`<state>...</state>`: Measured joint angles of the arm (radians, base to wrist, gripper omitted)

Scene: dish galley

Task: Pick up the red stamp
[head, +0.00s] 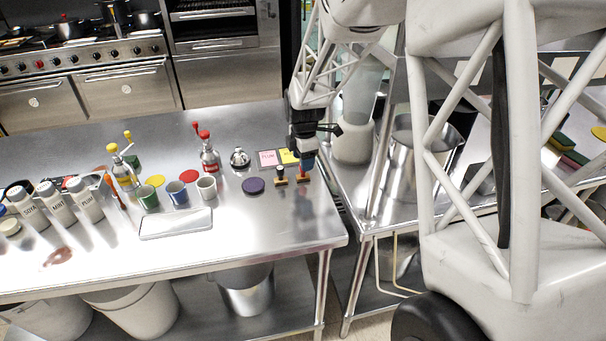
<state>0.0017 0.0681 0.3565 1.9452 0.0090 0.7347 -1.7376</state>
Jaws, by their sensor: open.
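Two small stamps stand near the right end of the steel counter. One stamp (281,177) has a dark handle and a tan base. The other (303,177), just right of it, shows a reddish-orange lower part and looks like the red stamp. My gripper (309,148) points down right above this right-hand stamp, with its jaws open. A blue patch shows between the gripper and the stamp; I cannot tell which it belongs to. The gripper hides the stamp's top, and I cannot tell whether they touch.
A dark purple disc (253,186) lies left of the stamps. Pink and yellow cards (268,158) lie behind them. A silver bell (239,157), a red-topped bottle (210,160), cups (206,188) and a tray (176,224) stand farther left. A steel pot (408,155) is to the right. The counter's front right is clear.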

